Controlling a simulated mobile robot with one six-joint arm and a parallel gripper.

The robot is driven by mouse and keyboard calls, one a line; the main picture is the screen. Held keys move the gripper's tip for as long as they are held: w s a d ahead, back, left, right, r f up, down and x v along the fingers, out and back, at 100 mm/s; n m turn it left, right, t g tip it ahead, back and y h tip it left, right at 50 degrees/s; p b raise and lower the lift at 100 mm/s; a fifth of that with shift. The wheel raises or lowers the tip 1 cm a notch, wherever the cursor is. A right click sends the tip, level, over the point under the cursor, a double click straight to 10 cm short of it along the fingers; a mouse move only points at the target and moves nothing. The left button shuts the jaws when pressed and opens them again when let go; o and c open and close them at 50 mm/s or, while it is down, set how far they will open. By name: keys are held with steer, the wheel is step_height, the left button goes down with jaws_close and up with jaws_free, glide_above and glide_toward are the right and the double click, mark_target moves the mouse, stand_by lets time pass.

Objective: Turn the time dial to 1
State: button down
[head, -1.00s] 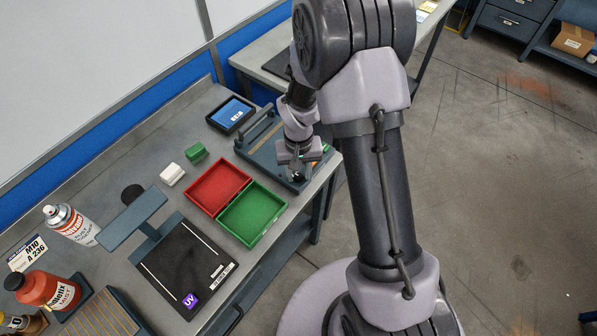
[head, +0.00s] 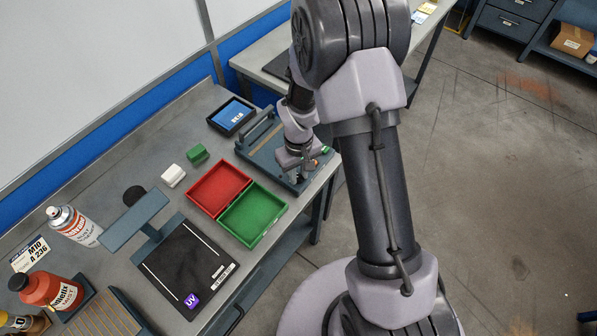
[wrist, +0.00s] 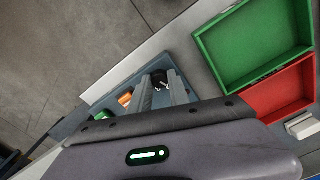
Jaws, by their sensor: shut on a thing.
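The black dial (wrist: 159,76) with a white mark sits on a blue-grey machine (wrist: 97,103), seen in the wrist view between my two fingertips. My gripper (wrist: 162,86) is shut on this dial from above. In the head view my gripper (head: 301,175) is at the front right corner of the same machine (head: 262,158), and the dial is mostly hidden there. The numbers around the dial are too small or hidden to read, so I cannot tell its setting.
An orange button (wrist: 125,98) and a green one lie beside the dial on the machine. A tablet (head: 232,115) with a blue screen stands behind it. A red tray (head: 219,187) and a green tray (head: 254,213) lie to the left, then a UV stand (head: 186,268).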

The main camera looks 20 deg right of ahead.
mark_target(299, 177)
steer(key=shift+n+p, duration=0.45)
steer(key=shift+n, duration=1.75)
steer(key=c, duration=1.2)
jaws_free()
steer(key=shift+c, duration=0.2)
step_height(299, 177, up, 17)
steer(key=p, duration=0.5)
steer(key=shift+r, duration=0.2)
